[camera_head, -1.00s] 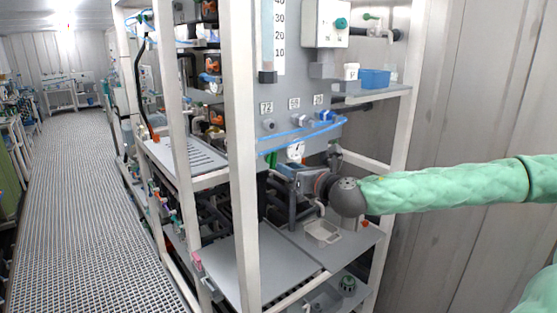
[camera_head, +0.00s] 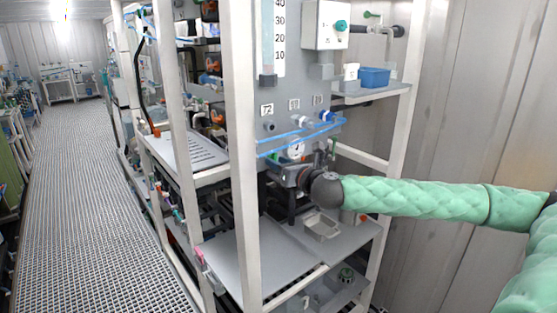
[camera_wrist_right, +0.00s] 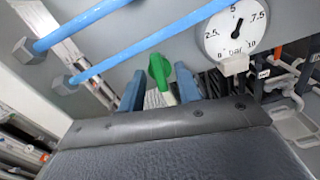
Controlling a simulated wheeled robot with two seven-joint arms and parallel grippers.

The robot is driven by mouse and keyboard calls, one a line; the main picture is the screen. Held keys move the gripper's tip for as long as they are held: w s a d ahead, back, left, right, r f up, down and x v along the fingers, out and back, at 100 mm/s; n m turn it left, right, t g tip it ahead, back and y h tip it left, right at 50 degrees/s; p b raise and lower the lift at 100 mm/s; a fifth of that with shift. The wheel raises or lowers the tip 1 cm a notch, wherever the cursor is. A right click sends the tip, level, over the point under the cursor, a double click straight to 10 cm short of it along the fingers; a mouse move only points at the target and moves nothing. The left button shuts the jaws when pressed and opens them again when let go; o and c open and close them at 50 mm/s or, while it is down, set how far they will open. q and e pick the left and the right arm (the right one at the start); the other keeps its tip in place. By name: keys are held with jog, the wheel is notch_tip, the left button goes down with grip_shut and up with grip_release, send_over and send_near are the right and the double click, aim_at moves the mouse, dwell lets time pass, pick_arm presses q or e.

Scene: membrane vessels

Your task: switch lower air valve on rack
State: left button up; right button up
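The green valve handle (camera_wrist_right: 160,69) shows in the right wrist view, on the grey rack panel (camera_wrist_right: 150,42) below the blue tubes. My right gripper (camera_wrist_right: 160,85) is open, with one blue-grey finger on each side of the handle in that view. I cannot tell whether either finger touches it. In the head view my right gripper (camera_head: 278,170) is at the rack panel, under the blue tubes. The handle is hard to make out there, behind the gripper and tubes. My left gripper is out of view.
A round pressure gauge (camera_wrist_right: 236,34) sits close right of the handle, with blue tubes (camera_wrist_right: 110,58) to the left. A white rack post (camera_head: 243,200) stands left of my gripper. Below are a grey shelf (camera_head: 350,240) and a small tray (camera_head: 322,227).

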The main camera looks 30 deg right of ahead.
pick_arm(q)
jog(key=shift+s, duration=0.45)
pick_arm(e)
jog(key=shift+w, duration=0.15)
grip_shut()
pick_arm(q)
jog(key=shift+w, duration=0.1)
